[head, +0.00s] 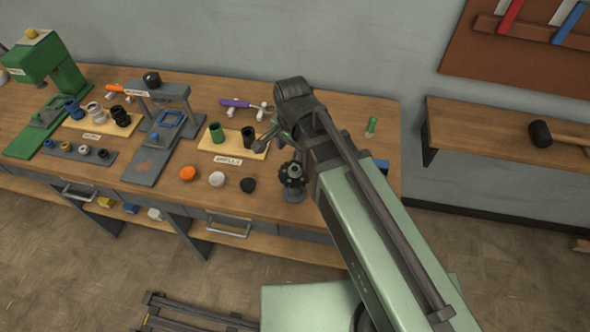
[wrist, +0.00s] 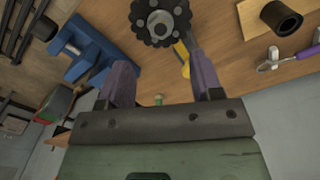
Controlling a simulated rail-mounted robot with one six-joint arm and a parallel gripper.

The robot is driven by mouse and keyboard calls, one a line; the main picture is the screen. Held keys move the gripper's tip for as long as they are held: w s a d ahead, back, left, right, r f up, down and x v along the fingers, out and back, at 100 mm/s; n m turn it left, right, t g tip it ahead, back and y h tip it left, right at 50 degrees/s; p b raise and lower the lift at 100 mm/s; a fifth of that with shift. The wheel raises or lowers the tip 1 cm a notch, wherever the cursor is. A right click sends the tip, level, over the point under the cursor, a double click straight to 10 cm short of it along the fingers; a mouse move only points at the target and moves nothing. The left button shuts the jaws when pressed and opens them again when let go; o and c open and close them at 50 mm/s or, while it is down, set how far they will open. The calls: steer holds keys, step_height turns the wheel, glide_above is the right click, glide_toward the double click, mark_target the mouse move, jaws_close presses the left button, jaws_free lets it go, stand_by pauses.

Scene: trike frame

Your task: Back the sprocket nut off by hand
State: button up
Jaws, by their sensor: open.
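The black toothed sprocket (head: 292,174) stands on a small post with a round base near the bench's front edge. In the wrist view the sprocket (wrist: 135,12) is cut by the top edge, with a paler nut-like centre (wrist: 159,22) facing me. My gripper (head: 272,138) is above the bench, up and left of the sprocket in the head view. In the wrist view my gripper (wrist: 160,62) has its two purple fingers spread wide, with nothing held between them. The sprocket lies beyond the fingertips. Thread details of the nut are too small to tell.
A board with a green sleeve (head: 217,133) and a dark sleeve (head: 248,136) is close left. A blue vise (wrist: 92,55) and a yellow part (wrist: 182,58) are near the gripper.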

mark_target(293, 170)
step_height(293, 170, down, 10)
steer(key=b, duration=0.8)
steer(key=shift+r, duration=0.3)
steer(key=c, duration=0.9)
steer(key=shift+c, duration=0.2)
steer(key=shift+d+n, duration=0.1)
steer(key=shift+n, duration=0.2)
